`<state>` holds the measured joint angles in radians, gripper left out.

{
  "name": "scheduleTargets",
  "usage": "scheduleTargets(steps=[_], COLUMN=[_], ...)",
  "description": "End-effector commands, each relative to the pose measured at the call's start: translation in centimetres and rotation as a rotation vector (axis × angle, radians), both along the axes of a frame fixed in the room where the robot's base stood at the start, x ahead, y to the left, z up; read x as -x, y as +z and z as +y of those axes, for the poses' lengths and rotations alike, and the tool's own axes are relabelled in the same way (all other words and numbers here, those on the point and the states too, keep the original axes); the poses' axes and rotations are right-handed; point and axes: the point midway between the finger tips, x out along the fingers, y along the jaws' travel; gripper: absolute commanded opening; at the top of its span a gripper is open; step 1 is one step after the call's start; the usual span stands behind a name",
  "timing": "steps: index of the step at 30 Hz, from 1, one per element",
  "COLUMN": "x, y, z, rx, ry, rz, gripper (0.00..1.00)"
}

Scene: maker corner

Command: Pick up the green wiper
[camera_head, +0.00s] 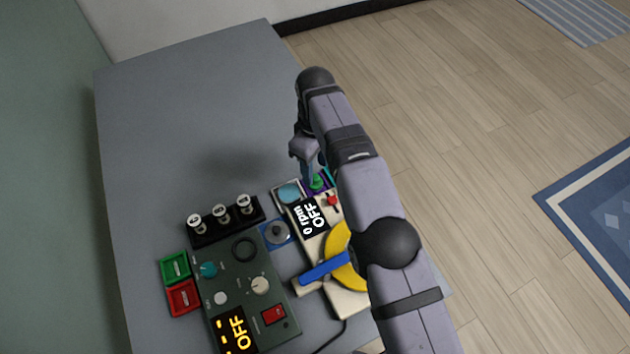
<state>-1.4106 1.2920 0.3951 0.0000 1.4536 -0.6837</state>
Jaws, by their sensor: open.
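A small green piece (316,182), which looks like the green wiper, sits on a purple pad at the table's right edge, partly hidden by my arm. My gripper (309,172) points down close above it. The jaws are open; I cannot tell whether they are around the green piece or touch it. No object shows held in them.
A dark control box (237,290), a black rack (222,222) and green (175,256) and red trays (183,308) stand left. The far grey table (180,120) is clear.

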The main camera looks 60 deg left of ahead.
Motion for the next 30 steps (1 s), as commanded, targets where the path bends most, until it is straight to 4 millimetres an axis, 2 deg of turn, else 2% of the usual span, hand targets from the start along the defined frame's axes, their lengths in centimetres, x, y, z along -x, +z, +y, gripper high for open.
scheduleTargets(steps=[12,21,22,26,29,30], x=[0.1,0.1,0.1,0.1,0.1,0.1], y=[-4.5,-5.0,-5.0,-5.0,-5.0,-4.9], z=[0.1,0.1,0.1,0.1,0.1,0.1], rx=[0.002,0.001,0.001,0.001,0.001,0.000], ry=[0.000,0.000,0.000,0.000,0.000,0.000], rz=[0.000,0.000,0.000,0.000,0.000,0.000], gripper=[0.42,0.42,0.40,0.10,0.10,0.06])
